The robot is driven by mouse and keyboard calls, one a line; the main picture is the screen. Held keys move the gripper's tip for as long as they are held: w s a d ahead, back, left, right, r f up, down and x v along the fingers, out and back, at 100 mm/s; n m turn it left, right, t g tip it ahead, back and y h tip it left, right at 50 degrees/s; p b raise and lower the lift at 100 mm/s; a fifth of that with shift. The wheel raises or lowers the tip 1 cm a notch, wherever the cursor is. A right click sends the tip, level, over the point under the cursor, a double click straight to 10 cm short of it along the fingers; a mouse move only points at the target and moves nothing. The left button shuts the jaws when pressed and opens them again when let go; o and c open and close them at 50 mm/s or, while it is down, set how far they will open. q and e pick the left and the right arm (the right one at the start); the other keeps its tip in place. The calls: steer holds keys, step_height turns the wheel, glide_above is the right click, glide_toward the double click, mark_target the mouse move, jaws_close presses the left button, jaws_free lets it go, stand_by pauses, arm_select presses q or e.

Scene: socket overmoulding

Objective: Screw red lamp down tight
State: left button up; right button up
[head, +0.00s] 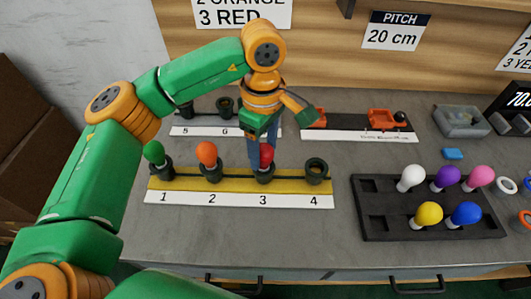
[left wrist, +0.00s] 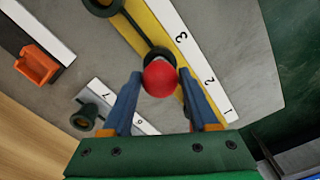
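The red lamp (head: 267,154) stands at the socket marked 3 on the yellow strip (head: 230,184). Its round red bulb also shows in the middle of the left wrist view (left wrist: 160,79), with part of the dark socket behind it. My left gripper (head: 261,160) points down over that socket. In the left wrist view its two blue fingers lie on either side of the bulb, against it as far as I can see. The lamp's base and thread are hidden, so how deep it sits cannot be told. My right gripper is out of view.
A green lamp (head: 154,153) and an orange lamp (head: 207,154) stand at sockets 1 and 2; socket 4 (head: 316,171) is empty. A dark tray (head: 372,224) at the right holds several lamps. Another socket strip (head: 200,131) and a board with orange parts (head: 340,135) lie behind.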

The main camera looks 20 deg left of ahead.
arm_select(q)
steer(key=o, duration=0.3)
